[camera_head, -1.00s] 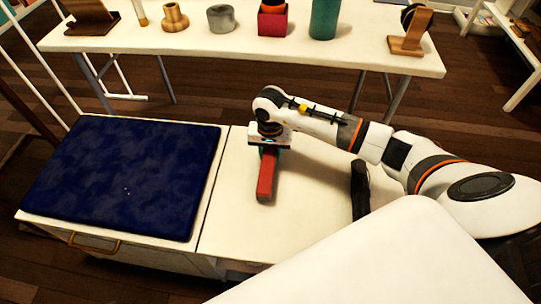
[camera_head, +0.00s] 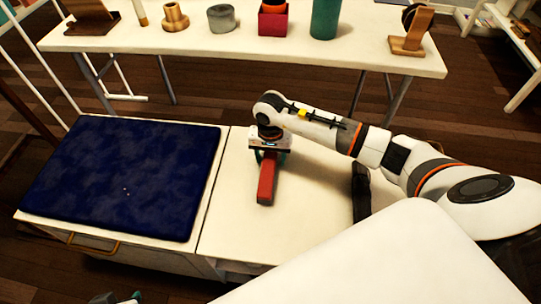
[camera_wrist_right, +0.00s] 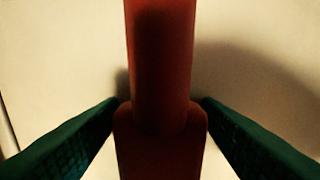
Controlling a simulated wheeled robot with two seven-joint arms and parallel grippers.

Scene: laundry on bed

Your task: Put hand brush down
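The red hand brush (camera_head: 266,181) lies on the bare white top of the low cabinet (camera_head: 225,215), right of the dark blue cushion. Its long red part points to the front. My right gripper (camera_head: 271,156) is directly over its far end, pointing down. In the right wrist view the brush (camera_wrist_right: 160,70) runs between the two green fingers (camera_wrist_right: 160,105), which stand spread on either side of it. The brush's far end is hidden under the gripper. A small tip of what looks like my left gripper (camera_head: 122,298) shows at the bottom edge; its fingers are mostly out of frame.
A dark blue cushion (camera_head: 125,175) covers the cabinet's left part. A black object (camera_head: 361,190) stands near the cabinet's right side, below my right arm. A white table (camera_head: 340,58) behind holds several items, including a teal cylinder (camera_head: 325,18).

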